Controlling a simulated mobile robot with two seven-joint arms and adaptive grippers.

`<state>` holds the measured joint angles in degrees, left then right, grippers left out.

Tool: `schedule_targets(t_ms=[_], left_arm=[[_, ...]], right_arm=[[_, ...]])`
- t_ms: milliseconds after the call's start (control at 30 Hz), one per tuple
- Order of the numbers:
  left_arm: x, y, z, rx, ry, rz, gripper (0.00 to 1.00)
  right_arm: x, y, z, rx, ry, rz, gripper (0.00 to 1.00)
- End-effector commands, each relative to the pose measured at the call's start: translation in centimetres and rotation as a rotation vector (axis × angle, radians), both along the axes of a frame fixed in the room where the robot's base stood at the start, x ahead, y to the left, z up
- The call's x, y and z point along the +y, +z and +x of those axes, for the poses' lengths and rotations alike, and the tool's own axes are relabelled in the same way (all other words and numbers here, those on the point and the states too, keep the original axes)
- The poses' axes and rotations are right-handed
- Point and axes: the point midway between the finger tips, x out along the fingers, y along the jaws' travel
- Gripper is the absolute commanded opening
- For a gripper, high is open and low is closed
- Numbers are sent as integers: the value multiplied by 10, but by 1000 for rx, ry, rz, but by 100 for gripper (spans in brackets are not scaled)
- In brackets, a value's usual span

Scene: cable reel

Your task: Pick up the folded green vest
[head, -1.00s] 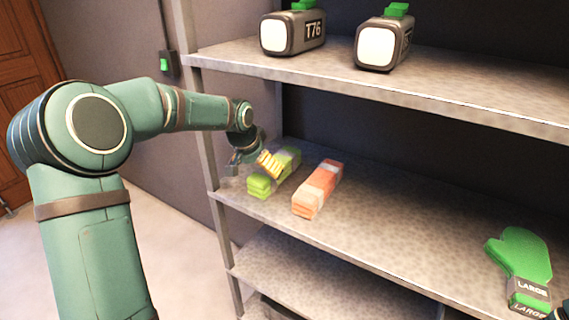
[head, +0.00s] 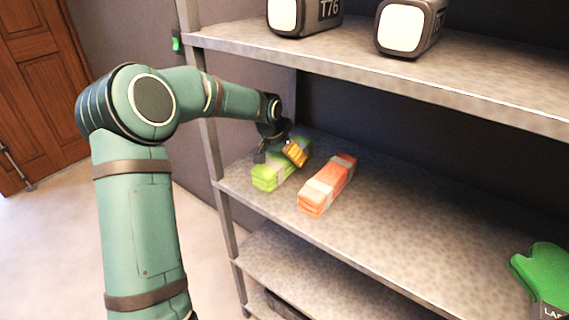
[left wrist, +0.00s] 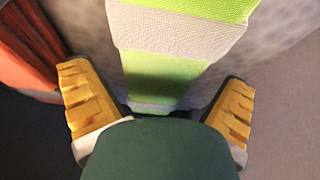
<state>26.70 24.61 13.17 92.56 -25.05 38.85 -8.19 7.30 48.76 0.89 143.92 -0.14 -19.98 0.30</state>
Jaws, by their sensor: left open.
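The folded green vest (head: 268,178), lime with pale grey bands, lies on the middle shelf near its left end. My left gripper (head: 279,154) is over the vest, coming in from the left, and hides part of it. In the left wrist view, the vest (left wrist: 180,38) runs from the top down between the two yellow-padded fingers of the open gripper (left wrist: 160,105). Gaps show on both sides, so the fingers are apart from its sides there. How far down they reach is unclear. My right gripper is not in view.
A folded orange vest (head: 328,184) lies just right of the green one; it also shows in the left wrist view (left wrist: 28,55). The upper shelf (head: 350,60) holds two lantern-like boxes. A green mitt (head: 545,275) lies at far right; the shelf between is clear.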

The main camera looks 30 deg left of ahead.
Motion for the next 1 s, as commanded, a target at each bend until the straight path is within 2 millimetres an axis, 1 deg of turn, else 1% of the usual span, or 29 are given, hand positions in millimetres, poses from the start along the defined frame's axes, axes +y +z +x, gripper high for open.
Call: schedule_targets(t_ms=[33, 100, 300, 333, 367, 400, 467, 500, 533, 567, 1000], left_arm=[[-1, -8, 3, 1, -2, -1, 100], [-1, -12, 5, 0, 0, -1, 100], [-1, -12, 5, -2, 0, 0, 100], [-1, -12, 5, -1, 0, 0, 96], [-1, -12, 5, -1, 0, 0, 86], [-1, -12, 5, -1, 0, 0, 72], [-1, -12, 5, -1, 0, 0, 51], [-1, -12, 5, -1, 0, 0, 37], [-1, -12, 5, -1, 0, 0, 29], [-1, -12, 5, -1, -1, 0, 27], [-1, -9, 6, -2, -1, 0, 27]], right_arm=[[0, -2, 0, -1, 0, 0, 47], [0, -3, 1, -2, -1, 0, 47], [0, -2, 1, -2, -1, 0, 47], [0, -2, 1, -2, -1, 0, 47], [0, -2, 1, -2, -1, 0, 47], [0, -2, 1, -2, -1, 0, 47], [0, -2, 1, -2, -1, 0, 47], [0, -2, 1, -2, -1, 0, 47], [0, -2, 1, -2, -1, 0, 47], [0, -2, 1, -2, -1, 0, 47], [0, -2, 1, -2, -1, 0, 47]])
